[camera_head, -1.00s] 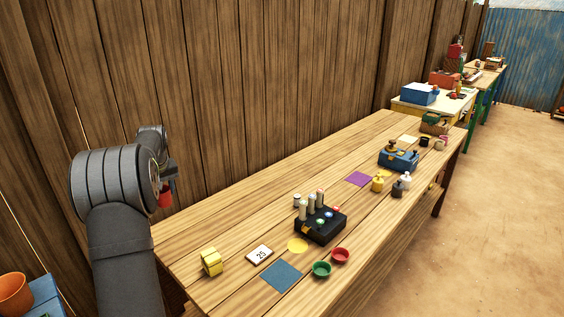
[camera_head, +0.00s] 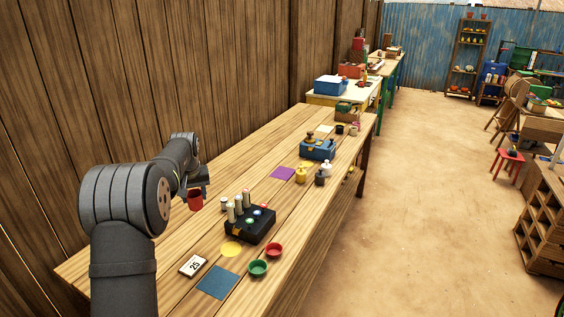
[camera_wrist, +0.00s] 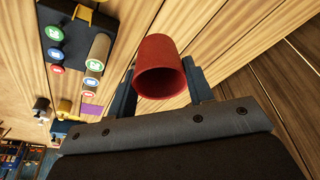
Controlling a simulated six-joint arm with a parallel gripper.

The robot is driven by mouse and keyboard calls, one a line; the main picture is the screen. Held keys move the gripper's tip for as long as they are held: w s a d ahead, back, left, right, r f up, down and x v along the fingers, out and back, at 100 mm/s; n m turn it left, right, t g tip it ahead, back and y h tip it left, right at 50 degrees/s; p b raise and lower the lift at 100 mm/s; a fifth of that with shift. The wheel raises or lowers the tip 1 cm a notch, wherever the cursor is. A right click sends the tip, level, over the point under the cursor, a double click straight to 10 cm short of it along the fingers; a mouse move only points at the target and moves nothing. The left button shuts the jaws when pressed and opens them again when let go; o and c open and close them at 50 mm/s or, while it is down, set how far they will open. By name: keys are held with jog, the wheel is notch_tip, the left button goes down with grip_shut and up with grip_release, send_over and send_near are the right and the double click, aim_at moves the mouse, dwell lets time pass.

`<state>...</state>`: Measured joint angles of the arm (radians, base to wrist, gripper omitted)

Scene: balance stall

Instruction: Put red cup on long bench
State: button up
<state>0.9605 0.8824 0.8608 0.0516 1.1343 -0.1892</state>
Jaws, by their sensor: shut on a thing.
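My gripper (camera_head: 201,188) is shut on the red cup (camera_head: 195,201), which hangs below it over the near left part of the long bench (camera_head: 125,262). In the wrist view the red cup (camera_wrist: 160,52) sits between the two dark fingers of my gripper (camera_wrist: 160,88), with its open mouth facing the camera. Bench planks show behind the cup. The cup appears raised above the bench top, though the exact gap is hard to tell.
Near the cup stands a black box (camera_head: 249,226) with upright cylinders. A card marked 25 (camera_head: 194,266), a blue mat (camera_head: 218,285), a green bowl (camera_head: 258,268) and a red bowl (camera_head: 275,249) lie nearer. A plank wall (camera_head: 170,80) runs along the bench's back.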

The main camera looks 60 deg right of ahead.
aim_at(196, 205)
notch_tip(196, 205, down, 4)
jog(key=shift+f, duration=0.25)
jog(key=w+a+f, duration=0.1)
jog(key=w+f, duration=0.1)
jog(key=w, duration=0.1)
jog(key=w+f, duration=0.2)
jog(key=w, duration=0.2)
jog(key=w+a+f, duration=0.1)
jog(key=w+f, duration=0.2)
jog(key=w, duration=0.1)
jog(key=shift+w+a, duration=0.1)
jog(key=shift+a, duration=0.25)
jog(key=shift+f, duration=2)
jog(key=shift+f, duration=0.1)
jog(key=o, duration=1)
jog(key=shift+c, duration=0.2)
jog(key=v, duration=1.2)
